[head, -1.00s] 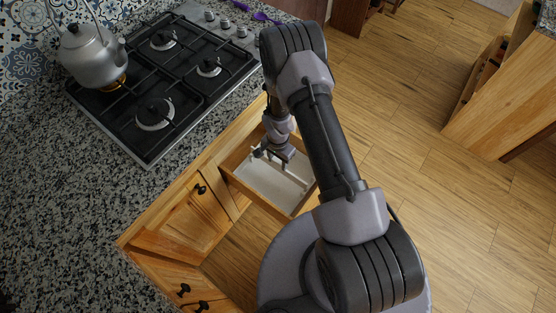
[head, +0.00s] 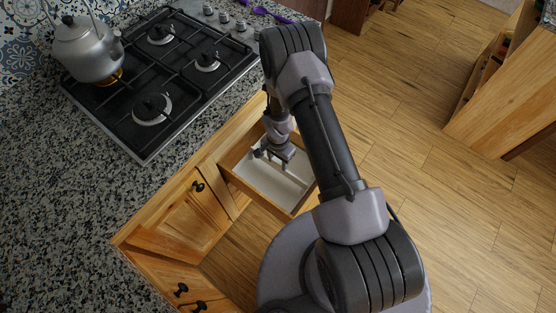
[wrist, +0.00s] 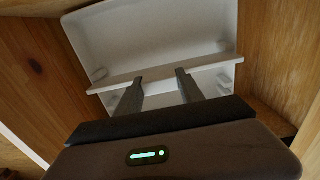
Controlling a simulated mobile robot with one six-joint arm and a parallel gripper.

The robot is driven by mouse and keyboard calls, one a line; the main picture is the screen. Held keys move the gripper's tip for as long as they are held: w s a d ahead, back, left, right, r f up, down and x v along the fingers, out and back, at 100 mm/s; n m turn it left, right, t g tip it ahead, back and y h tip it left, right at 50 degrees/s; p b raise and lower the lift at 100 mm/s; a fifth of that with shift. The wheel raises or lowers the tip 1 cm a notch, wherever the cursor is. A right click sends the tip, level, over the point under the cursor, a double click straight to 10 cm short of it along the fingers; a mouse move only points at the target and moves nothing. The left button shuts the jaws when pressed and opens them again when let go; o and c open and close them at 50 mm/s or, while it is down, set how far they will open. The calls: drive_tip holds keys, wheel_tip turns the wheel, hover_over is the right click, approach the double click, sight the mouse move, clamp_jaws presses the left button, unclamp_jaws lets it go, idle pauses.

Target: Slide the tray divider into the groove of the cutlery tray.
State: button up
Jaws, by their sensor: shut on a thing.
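The white cutlery tray (wrist: 150,35) lies inside the open drawer, and it also shows in the head view (head: 262,183). The tray divider (wrist: 160,71), a thin white strip, runs across the tray in the wrist view, slightly tilted. Its ends seem to overlap the tray's side walls. My gripper (wrist: 158,76) is shut on the divider near its middle, one finger to each side in the picture. Whether the divider's lower edge is in the groove is hidden.
The wooden drawer (head: 267,207) surrounds the tray closely, with its walls near my gripper. A gas stove (head: 160,80) with a kettle (head: 87,50) is on the speckled counter (head: 70,190) at left. Open wooden floor (head: 400,100) lies to the right.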

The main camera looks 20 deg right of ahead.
drive_tip(key=shift+f+b, duration=1.2)
drive_tip(key=shift+f, duration=0.2)
drive_tip(key=o, duration=1.5)
drive_tip(key=shift+r, duration=0.1)
wheel_tip(320, 180, up, 17)
drive_tip(key=p, duration=0.6)
drive_tip(key=shift+r, duration=0.15)
